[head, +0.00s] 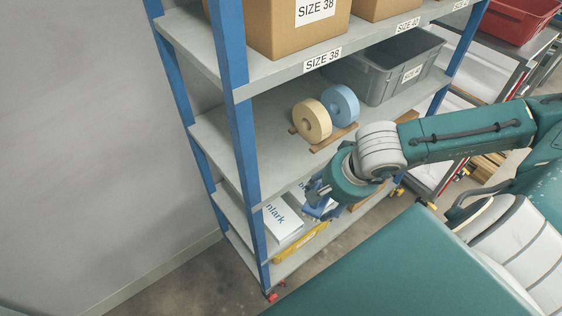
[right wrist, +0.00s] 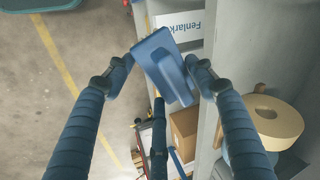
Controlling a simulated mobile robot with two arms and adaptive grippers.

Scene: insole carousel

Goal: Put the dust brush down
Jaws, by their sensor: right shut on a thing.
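My right gripper (head: 315,192) reaches in from the right, in front of the shelf rack's lower levels. I cannot tell whether the brush touches the shelf. My left gripper is in neither view.
A white box (head: 283,217) lettered "nlark" lies on a lower shelf beside the gripper. Above are two tape rolls, cream (head: 311,121) and blue (head: 341,104), and a grey bin (head: 389,72). A blue upright (head: 243,150) stands left. A yellow item (head: 299,243) lies below.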

